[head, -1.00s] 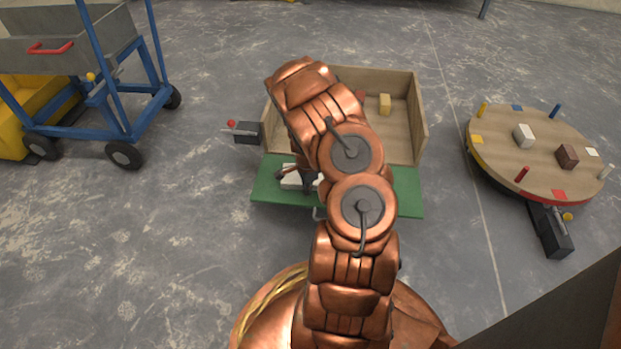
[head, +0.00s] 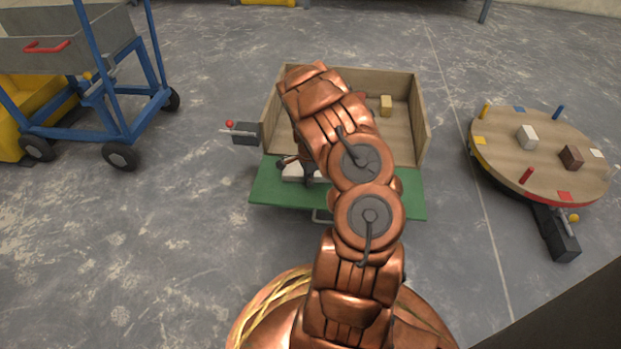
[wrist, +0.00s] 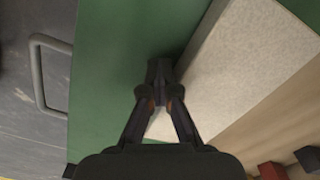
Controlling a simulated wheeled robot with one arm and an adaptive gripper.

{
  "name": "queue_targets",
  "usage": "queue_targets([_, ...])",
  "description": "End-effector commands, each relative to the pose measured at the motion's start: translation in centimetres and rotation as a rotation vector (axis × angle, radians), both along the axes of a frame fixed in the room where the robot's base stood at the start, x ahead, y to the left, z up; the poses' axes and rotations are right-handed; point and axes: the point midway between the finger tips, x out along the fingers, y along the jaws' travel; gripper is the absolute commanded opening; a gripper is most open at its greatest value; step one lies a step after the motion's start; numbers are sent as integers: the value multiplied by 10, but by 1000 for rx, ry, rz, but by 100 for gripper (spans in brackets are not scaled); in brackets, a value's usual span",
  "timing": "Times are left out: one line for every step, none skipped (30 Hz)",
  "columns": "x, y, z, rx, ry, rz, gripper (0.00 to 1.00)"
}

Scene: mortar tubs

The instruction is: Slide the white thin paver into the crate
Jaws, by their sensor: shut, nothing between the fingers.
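The white thin paver (wrist: 250,65) lies flat and slanted in the wrist view, partly over the green flap and reaching toward the crate's wooden floor. In the head view, the paver (head: 292,171) shows only in part behind my arm. The wooden crate (head: 421,115) has its front let down as the green flap (head: 275,196). My gripper (wrist: 160,78) is shut and empty, low over the flap, with its fingertips right beside the paver's near edge. I cannot tell for sure whether they touch. In the head view my arm mostly hides the gripper.
A yellow block (head: 386,105) sits inside the crate; a red block (wrist: 271,171) and a dark block (wrist: 308,158) show in the wrist view. A round turntable (head: 540,160) with blocks and pegs stands right. A blue-framed cart (head: 100,105) stands left.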

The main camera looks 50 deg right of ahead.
Motion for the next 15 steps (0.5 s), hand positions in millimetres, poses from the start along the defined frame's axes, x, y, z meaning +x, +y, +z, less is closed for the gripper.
queue_targets([2,-3,-1,-1,-2,0,0])
queue_targets([3,-4,-1,-1,-2,0,0])
queue_targets([4,-5,-1,-1,-2,0,0])
queue_targets([4,-7,-1,-2,-1,0,0])
queue_targets([6,-8,0,-2,-2,-1,0])
queue_targets([7,-10,0,-3,-3,-1,0])
queue_targets([8,-11,0,-3,-3,-1,0])
queue_targets([9,-12,0,-3,-3,1,0])
queue_targets([10,-13,1,-1,-3,1,0])
queue_targets([11,-14,1,0,-3,0,0])
queue_targets([12,-15,1,0,-3,0,0])
queue_targets([12,-17,1,0,-2,0,0])
queue_targets([13,-18,1,0,-2,1,0])
queue_targets([14,-19,1,0,-2,1,0])
queue_targets([15,-21,1,0,-2,0,0])
